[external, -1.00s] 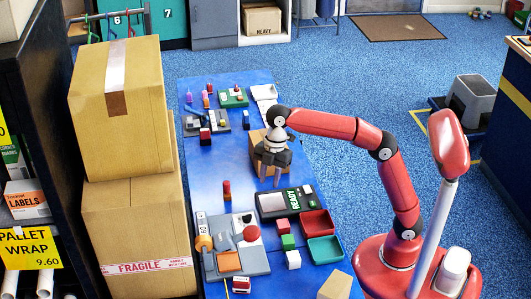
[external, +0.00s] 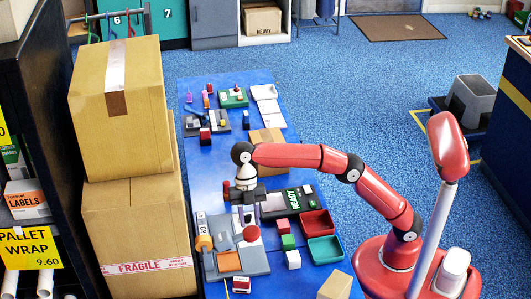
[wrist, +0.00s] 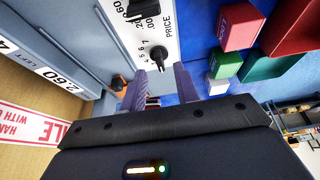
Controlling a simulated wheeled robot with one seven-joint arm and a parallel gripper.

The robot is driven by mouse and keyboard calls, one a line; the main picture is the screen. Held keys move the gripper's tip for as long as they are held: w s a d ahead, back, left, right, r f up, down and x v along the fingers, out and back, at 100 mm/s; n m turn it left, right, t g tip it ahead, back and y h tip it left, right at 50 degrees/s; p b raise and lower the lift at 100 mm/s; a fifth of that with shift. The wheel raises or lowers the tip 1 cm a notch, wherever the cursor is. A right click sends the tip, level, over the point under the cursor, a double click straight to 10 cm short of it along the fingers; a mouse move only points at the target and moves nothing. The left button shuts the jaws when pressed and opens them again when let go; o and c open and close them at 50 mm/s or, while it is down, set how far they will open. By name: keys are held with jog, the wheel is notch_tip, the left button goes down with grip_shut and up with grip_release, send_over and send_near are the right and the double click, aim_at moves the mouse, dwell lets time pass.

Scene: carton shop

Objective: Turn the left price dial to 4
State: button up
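A black price dial (wrist: 158,54) sits on a white plate marked PRICE (wrist: 145,35) with small numbers around it, in the wrist view. I cannot read its setting surely. My gripper (wrist: 161,72) is open, its two fingers pointing at the dial with a gap between them. The fingertips are close to the dial; I cannot tell whether they touch it. In the external view my gripper (external: 245,219) hangs over the grey machine (external: 255,262) and hides part of it. Another black knob (wrist: 140,8) is at the top of the wrist view.
A label reading 2.60 and LEFT (wrist: 57,72) is on the machine. A red tray (external: 317,223) and a teal tray (external: 325,249) stand to the right, with red, green and white blocks beside them. Stacked cartons (external: 130,225) stand close on the left.

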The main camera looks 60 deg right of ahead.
jog(key=shift+b+x, duration=0.3)
jog(key=shift+x, duration=1.15)
jog(key=shift+c, duration=0.4)
grip_shut()
jog(key=shift+m, duration=0.3)
jog(key=m, duration=0.2)
jog(key=m+t, duration=0.1)
jog(key=m+t+y, duration=0.1)
jog(key=m, duration=0.1)
jog(key=shift+s+d+m+b, duration=0.15)
jog(key=shift+s+m+b, duration=0.1)
jog(key=shift+m+b, duration=0.05)
jog(key=m+t, duration=0.2)
jog(key=m, duration=0.3)
jog(key=shift+s+r, duration=0.1)
jog(key=shift+s, duration=0.05)
jog(key=shift+m+p, duration=0.3)
jog(key=shift+m, duration=0.1)
jog(key=shift+o, duration=0.4)
grip_release()
